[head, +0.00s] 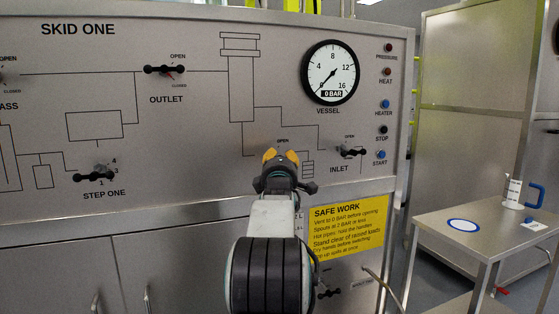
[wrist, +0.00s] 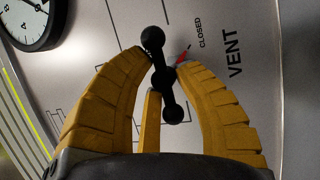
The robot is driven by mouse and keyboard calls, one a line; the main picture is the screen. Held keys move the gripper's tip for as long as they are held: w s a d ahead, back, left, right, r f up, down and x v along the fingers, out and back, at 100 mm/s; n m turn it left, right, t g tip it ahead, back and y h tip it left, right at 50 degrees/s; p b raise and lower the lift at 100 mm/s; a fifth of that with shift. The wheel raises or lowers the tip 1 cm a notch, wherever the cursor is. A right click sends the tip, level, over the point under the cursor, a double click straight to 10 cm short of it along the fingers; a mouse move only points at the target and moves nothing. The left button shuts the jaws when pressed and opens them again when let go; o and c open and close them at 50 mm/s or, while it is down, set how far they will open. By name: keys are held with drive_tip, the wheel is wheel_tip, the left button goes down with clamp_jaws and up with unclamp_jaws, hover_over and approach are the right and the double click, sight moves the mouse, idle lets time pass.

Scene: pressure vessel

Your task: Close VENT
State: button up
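The VENT handle (wrist: 172,108) is a black bar with ball ends on the grey panel. In the wrist view its red pointer (wrist: 184,53) points toward the word CLOSED. My gripper (wrist: 162,63) has its yellow fingers on both sides of the bar near its hub, and they look closed on it. A third yellow finger or part shows just below the hub. In the head view my gripper (head: 281,156) is at the panel under a small OPEN label and hides the VENT handle and its name.
The INLET handle (head: 349,152) is close on the right. The OUTLET handle (head: 164,69) and STEP ONE knob (head: 97,175) are to the left. The VESSEL gauge (head: 331,72) reads near 0 BAR. A steel table (head: 485,235) stands at the right.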

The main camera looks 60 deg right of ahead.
drive_tip(key=o, duration=0.5)
drive_tip(key=shift+v, duration=6)
drive_tip(key=shift+f, duration=0.1)
